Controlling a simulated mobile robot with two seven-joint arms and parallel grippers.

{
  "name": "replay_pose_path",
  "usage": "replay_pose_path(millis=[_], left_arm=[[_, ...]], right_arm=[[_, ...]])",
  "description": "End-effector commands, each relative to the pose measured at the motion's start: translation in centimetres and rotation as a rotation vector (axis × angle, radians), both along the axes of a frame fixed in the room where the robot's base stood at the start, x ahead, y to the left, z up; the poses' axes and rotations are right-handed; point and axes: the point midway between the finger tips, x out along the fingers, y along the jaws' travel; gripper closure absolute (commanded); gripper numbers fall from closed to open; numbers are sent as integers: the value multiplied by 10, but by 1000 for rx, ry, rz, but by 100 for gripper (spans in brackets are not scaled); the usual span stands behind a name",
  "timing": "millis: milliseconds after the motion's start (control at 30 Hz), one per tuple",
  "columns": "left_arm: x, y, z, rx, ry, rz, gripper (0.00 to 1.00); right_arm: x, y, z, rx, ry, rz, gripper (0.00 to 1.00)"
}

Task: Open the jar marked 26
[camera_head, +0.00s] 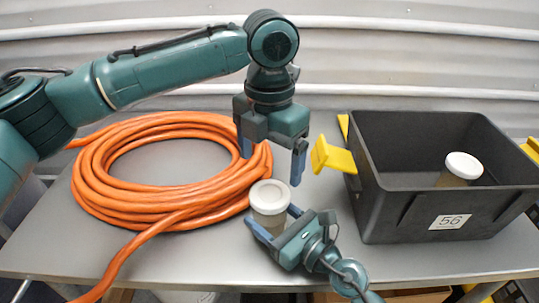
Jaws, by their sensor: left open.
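A jar (269,205) with a white lid (270,195) stands upright on the grey table. The lid is on, and no number is readable on this jar. My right gripper (274,222) comes from the front with one finger on each side of the jar's body and appears closed on it. My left gripper (271,160) is open and points down above the lid, with nothing between its fingers. A second white-lidded jar (461,170) is inside the dark crate (395,205); its lower part is hidden by the crate's wall.
A coiled orange hose (110,190) covers the table's left part, close to the jar.

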Motion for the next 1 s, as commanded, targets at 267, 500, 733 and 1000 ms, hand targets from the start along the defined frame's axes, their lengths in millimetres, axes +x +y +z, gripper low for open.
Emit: replay_pose_path(millis=[267, 500, 733, 1000], left_arm=[[0, 1, -11, 2, 1, -110, 13], [0, 1, -49, 2, 1, -108, 13], [0, 0, -75, 1, 1, -107, 13], [0, 0, -80, 0, 0, -106, 13]], right_arm=[[0, 0, 0, -1, 0, -1, 100], [0, 0, 0, -1, 0, -1, 100], [0, 0, 0, -1, -1, -1, 100], [0, 0, 0, -1, 0, -1, 100]])
